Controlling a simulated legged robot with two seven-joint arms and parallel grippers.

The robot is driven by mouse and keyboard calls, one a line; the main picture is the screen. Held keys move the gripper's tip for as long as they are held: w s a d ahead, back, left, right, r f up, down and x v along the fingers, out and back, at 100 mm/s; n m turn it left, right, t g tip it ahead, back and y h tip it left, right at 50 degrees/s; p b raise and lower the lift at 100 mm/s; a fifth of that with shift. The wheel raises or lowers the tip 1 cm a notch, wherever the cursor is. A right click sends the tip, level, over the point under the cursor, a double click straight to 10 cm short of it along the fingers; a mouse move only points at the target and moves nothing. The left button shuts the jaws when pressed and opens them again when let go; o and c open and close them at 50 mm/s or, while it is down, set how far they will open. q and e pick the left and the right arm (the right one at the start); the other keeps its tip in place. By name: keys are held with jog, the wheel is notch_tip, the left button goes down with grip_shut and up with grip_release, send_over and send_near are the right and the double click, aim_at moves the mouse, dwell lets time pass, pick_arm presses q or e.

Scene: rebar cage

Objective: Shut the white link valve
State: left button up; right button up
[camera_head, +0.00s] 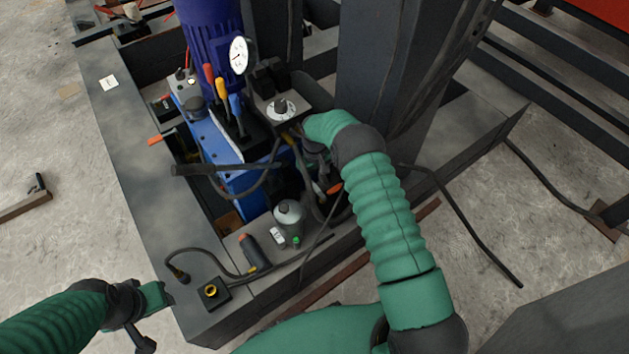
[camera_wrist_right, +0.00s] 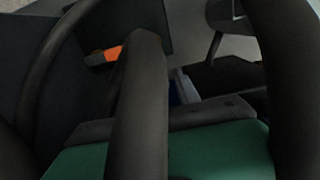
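I cannot tell for certain which part is the white link valve. A white disc with a grey knob (camera_head: 281,108) sits on a dark box beside the blue machine in the head view. An orange-tipped handle (camera_head: 334,188) lies below my right wrist; an orange-tipped handle also shows in the right wrist view (camera_wrist_right: 105,55). My right gripper (camera_head: 316,156) is down among the hoses beside the blue machine, largely hidden by my green arm; its fingers are not clear. My left gripper (camera_head: 150,312) is at the lower left, away from the machine, its opening unclear.
The blue pump unit (camera_head: 235,182) has red, yellow and blue levers (camera_head: 222,88) and a pressure gauge (camera_head: 238,55). A grey-white canister (camera_head: 289,213) stands on the steel frame (camera_head: 140,160). Black hoses (camera_wrist_right: 140,110) cross close before the right wrist camera. A dark column (camera_head: 375,70) rises behind.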

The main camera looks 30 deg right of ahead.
aim_at(315, 186)
notch_tip(315, 186, up, 15)
jog(key=p, duration=0.4)
jog(key=shift+f, duration=0.2)
